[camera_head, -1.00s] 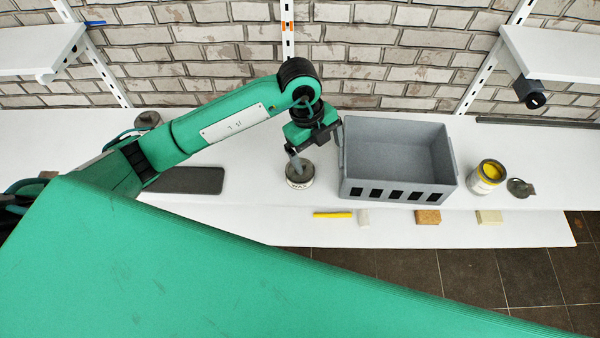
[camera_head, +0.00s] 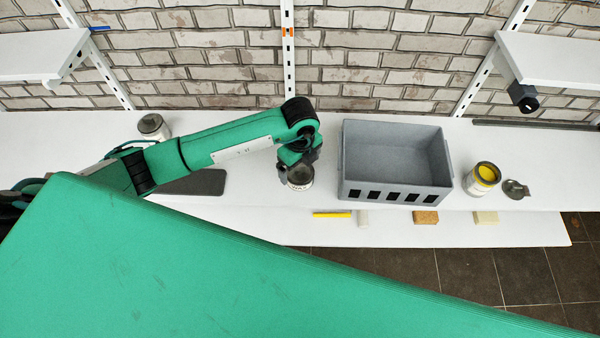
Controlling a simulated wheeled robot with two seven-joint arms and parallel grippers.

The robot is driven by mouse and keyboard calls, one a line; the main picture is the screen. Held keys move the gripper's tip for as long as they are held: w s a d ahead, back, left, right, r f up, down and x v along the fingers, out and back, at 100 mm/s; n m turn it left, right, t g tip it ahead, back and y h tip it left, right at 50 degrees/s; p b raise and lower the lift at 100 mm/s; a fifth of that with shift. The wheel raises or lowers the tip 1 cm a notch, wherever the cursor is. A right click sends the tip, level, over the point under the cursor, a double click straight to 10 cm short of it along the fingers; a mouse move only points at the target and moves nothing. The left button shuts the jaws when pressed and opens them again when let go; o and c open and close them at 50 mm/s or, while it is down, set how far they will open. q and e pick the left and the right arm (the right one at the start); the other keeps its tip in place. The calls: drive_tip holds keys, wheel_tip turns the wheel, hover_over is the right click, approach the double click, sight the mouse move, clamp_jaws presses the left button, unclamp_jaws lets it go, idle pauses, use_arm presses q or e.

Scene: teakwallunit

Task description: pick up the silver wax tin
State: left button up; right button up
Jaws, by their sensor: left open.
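The silver wax tin (camera_head: 301,185) stands upright on the white shelf, left of the grey crate, with a pale lettered label round its side. My left gripper (camera_head: 293,172) is open and right over the tin, pointing down. The gripper covers part of the tin's top. I cannot tell whether the fingers reach around the tin or touch it. My right gripper is not in view.
A grey crate (camera_head: 448,160) stands close on the tin's right. Further right are an open yellow paint can (camera_head: 483,178) and its lid (camera_head: 515,189). Another can (camera_head: 153,126) and a dark flat pad (camera_head: 200,183) are left. Small blocks lie on the lower shelf (camera_head: 400,236).

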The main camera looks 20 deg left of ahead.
sight(300, 175)
use_arm(q)
drive_tip(key=shift+s+f+p, duration=0.15)
drive_tip(key=shift+f+p, duration=0.3)
drive_tip(key=shift+f, duration=1.45)
drive_tip(key=c, duration=1)
drive_tip(key=shift+c, duration=0.7)
drive_tip(key=shift+r, duration=0.15)
